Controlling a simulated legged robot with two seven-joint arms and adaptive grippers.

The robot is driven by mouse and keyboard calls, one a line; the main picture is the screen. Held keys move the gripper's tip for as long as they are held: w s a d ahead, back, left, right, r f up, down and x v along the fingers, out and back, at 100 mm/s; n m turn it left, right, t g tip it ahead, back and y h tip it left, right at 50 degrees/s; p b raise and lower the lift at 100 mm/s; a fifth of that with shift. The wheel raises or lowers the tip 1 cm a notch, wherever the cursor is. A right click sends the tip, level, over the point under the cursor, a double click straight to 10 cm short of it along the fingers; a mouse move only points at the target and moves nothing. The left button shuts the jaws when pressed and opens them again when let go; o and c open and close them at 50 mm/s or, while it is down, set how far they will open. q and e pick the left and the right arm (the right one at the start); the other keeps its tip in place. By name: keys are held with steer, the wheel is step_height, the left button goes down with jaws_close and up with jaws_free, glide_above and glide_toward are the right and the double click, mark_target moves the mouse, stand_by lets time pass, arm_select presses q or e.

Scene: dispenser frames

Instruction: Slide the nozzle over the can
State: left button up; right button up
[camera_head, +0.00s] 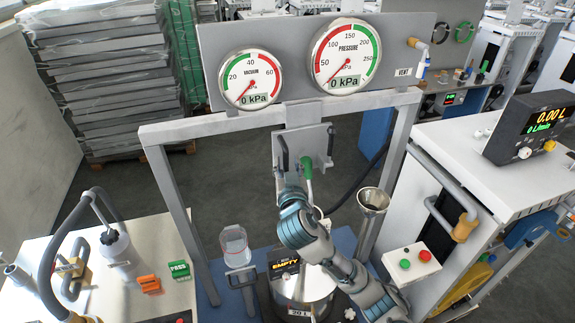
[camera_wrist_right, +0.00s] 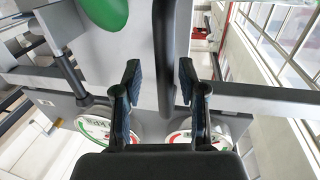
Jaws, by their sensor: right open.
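A silver can (camera_head: 319,287) with a 20 L label stands on the blue base under the grey frame, partly hidden by my right arm. A grey sliding plate (camera_head: 305,142) with black handles and a green-topped part (camera_head: 307,167) hangs from the crossbar above the can. I cannot make out the nozzle's tip; my arm covers that area. My right gripper (camera_head: 281,180) is raised at the plate's left handle. In the right wrist view my right gripper (camera_wrist_right: 160,78) is open, with the black handle (camera_wrist_right: 166,45) between or just beyond its fingers. My left gripper is not in view.
Two dials, vacuum (camera_head: 250,79) and pressure (camera_head: 345,57), sit above the crossbar (camera_head: 230,123). A small EMPTY display (camera_head: 285,267), a clear jug (camera_head: 235,246) and a funnel (camera_head: 373,199) stand near the can. A button box (camera_head: 412,259) is at right.

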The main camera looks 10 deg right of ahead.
steer(key=shift+s+a, duration=0.15)
steer(key=shift+a, duration=0.2)
steer(key=s, duration=1.1)
steer(key=shift+s+d, duration=0.15)
steer(key=shift+s, duration=0.15)
steer(key=shift+a, duration=0.35)
